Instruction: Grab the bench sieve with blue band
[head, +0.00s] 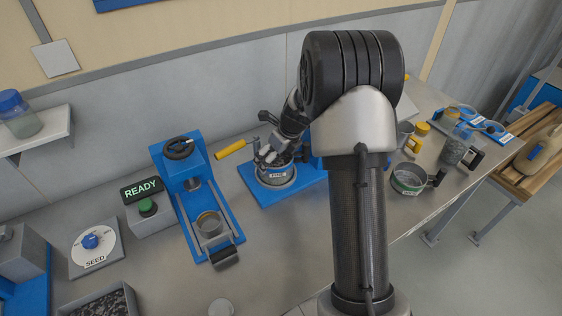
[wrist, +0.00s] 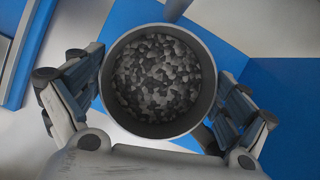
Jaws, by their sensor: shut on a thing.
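My gripper (head: 274,156) is shut around a round grey vessel (head: 276,176) with a pale label, over a blue base (head: 315,182) on the bench. In the wrist view the vessel (wrist: 107,92) is open at the top and full of grey granules, with a finger on either side. I see no blue band on it; part of its side is hidden by my fingers. A sieve-like cup with a green band (head: 408,180) and dark handle stands at the right. A grey cup (head: 454,151) with a dark handle stands behind it; its band is unclear.
A blue press (head: 185,190) holding a small cup (head: 209,223) stands left, beside a READY sign (head: 142,190) and a SEED dial (head: 93,243). A yellow-handled lever (head: 231,149) juts near my gripper. A granule tray (head: 105,303) is front left. Bare bench lies in front of the base.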

